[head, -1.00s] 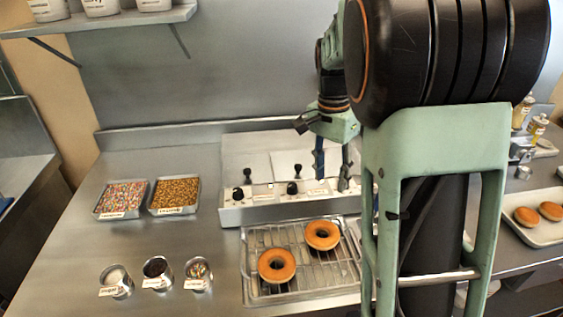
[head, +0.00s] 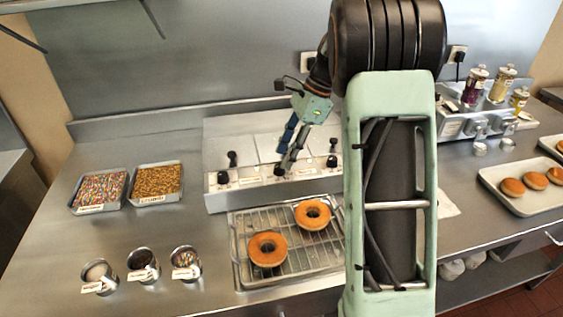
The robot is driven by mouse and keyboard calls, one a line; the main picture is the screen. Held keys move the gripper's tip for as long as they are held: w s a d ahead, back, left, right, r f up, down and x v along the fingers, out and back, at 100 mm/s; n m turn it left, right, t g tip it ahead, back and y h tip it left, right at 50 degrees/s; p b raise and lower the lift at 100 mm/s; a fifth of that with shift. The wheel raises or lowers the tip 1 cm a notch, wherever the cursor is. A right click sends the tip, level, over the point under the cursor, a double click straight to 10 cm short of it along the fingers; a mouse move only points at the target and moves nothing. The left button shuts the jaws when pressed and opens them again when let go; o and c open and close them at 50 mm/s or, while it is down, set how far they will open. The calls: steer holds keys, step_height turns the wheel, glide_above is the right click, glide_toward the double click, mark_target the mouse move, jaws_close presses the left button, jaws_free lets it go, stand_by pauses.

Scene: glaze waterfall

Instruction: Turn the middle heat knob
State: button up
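The steel warmer unit (head: 225,135) stands at the back of the counter, with a row of black knobs along its front strip. The left knob (head: 222,178) and right knob (head: 332,161) show clear of my gripper. The middle heat knob (head: 279,170) is partly hidden behind my fingertips. My gripper (head: 283,160) points down at the middle knob, with its blue finger and dark finger apart and nothing seen held between them. I cannot tell whether a finger touches the knob.
A wire rack (head: 290,272) with two ring doughnuts lies in front of the unit. Two topping trays (head: 155,198) and several small cups (head: 143,274) are at the left. Another dispenser (head: 480,122) and a tray of buns (head: 523,207) are at the right.

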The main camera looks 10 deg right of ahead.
mark_target(279, 165)
steer(key=shift+x, duration=1.7)
jaws_close()
steer(key=shift+r+p, duration=0.1)
steer(key=shift+p, duration=0.2)
steer(key=n+g+p, duration=0.1)
steer(key=n+p, duration=0.2)
steer(key=shift+w+r+n, duration=0.1)
steer(key=shift+n, duration=0.2)
steer(key=shift+w+n+g+h+p, duration=0.1)
steer(key=shift+n+g+h+p, duration=0.35)
steer(key=shift+n+p, duration=0.65)
steer(key=shift+n+g+h+p, duration=0.15)
steer(key=shift+n+g+p, duration=0.55)
steer(key=shift+n, duration=0.8)
